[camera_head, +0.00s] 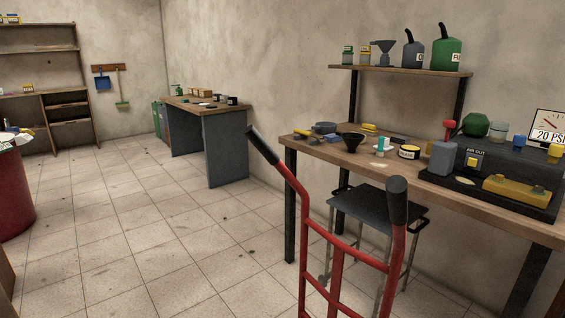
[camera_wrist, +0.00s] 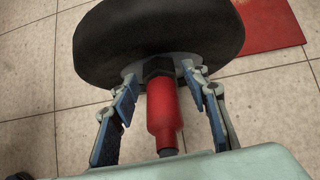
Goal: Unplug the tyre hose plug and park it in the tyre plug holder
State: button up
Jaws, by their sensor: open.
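In the wrist view, the red hose plug (camera_wrist: 163,112) sits against the hub of a black tyre (camera_wrist: 150,32), with a dark hex fitting between them. A dark hose end shows at the plug's near end. My gripper (camera_wrist: 160,82) is open, with one blue-padded finger on each side of the plug and a gap to both sides. The fingertips reach close to the hub. My gripper, the plug and the tyre do not show in the head view. I cannot make out the tyre plug holder in either view.
A red hand truck (camera_head: 344,255) with black handles stands in front of the workbench (camera_head: 325,152). A black unit marked AIR OUT (camera_head: 497,164) and a 20 PSI gauge (camera_head: 549,131) are on the bench. A red plate (camera_wrist: 270,25) lies beyond the tyre. The tiled floor at left is mostly clear.

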dwell(0.3)
grip_shut()
jog(key=shift+o, duration=2.2)
grip_release()
jog(key=v, duration=1.2)
